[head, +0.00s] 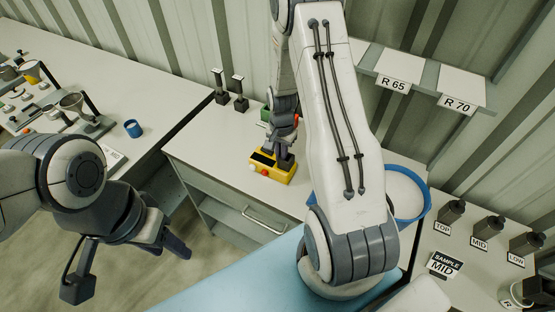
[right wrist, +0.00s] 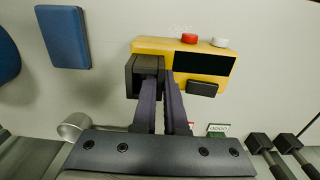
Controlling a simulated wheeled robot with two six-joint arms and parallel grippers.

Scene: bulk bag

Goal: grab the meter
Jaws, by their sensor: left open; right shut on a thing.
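The meter (head: 272,168) is a yellow box with a dark display and red and white buttons. It sits on the grey-white counter in the head view. It also shows at the top of the right wrist view (right wrist: 215,50), with a dark block on its left end. My right gripper (head: 279,154) reaches down to it from above, its fingers (right wrist: 160,82) close together and shut on the meter at that dark block. The exact contact is partly hidden. My left gripper (head: 128,262) is open and empty at the lower left, over the floor.
Two dark posts (head: 229,89) stand on the counter behind the meter. A blue-rimmed round container (head: 428,203) is right of my right arm. Sample bottles (head: 480,229) stand further right. A left bench holds a blue cup (head: 133,128). A blue pad (right wrist: 63,37) lies near the meter.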

